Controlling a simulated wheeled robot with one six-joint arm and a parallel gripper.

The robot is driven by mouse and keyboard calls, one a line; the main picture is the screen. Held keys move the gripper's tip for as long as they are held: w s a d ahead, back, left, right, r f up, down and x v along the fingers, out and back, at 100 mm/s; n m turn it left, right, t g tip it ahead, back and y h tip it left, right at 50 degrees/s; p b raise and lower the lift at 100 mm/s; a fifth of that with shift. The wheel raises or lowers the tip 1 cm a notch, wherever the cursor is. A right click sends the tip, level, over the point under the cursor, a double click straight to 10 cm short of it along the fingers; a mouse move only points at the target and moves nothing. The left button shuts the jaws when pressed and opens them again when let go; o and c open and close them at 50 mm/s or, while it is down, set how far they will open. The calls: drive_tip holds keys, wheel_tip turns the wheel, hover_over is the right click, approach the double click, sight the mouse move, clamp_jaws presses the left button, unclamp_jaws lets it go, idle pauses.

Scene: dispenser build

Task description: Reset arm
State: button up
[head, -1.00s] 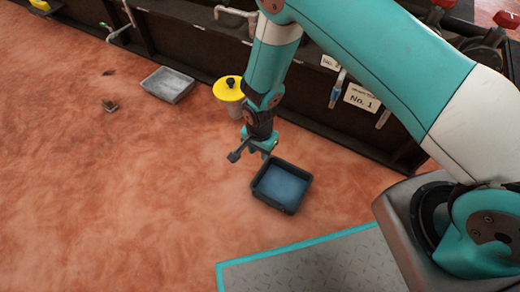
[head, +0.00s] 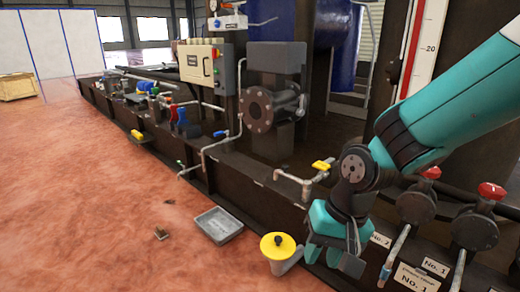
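My gripper (head: 333,258) hangs at the lower right of the head view, at the end of my teal arm. It points down, and its fingers look spread apart with nothing visible between them. It is in front of the dark machine frame (head: 255,190), just right of a container with a yellow lid and a black knob (head: 278,246). I cannot tell whether they touch.
A grey metal tray (head: 219,225) and a small brown object (head: 161,232) lie on the reddish floor (head: 80,220). Pipes, valves with red handles (head: 492,191) and number labels (head: 415,279) line the frame. The floor at left is open.

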drive_tip(key=s+d+r+n+y+p, duration=0.1)
drive_tip(key=s+d+r+n+p, duration=0.1)
drive_tip(key=s+r+n, duration=0.35)
drive_tip(key=s+d+r+n+p, duration=0.1)
drive_tip(key=s+d+r+n, duration=0.1)
drive_tip(key=s+r, duration=0.65)
wheel_tip(320, 180, up, 38)
drive_tip(key=p, duration=3.8)
drive_tip(key=shift+w+a, duration=0.15)
drive_tip(key=shift+r, duration=0.1)
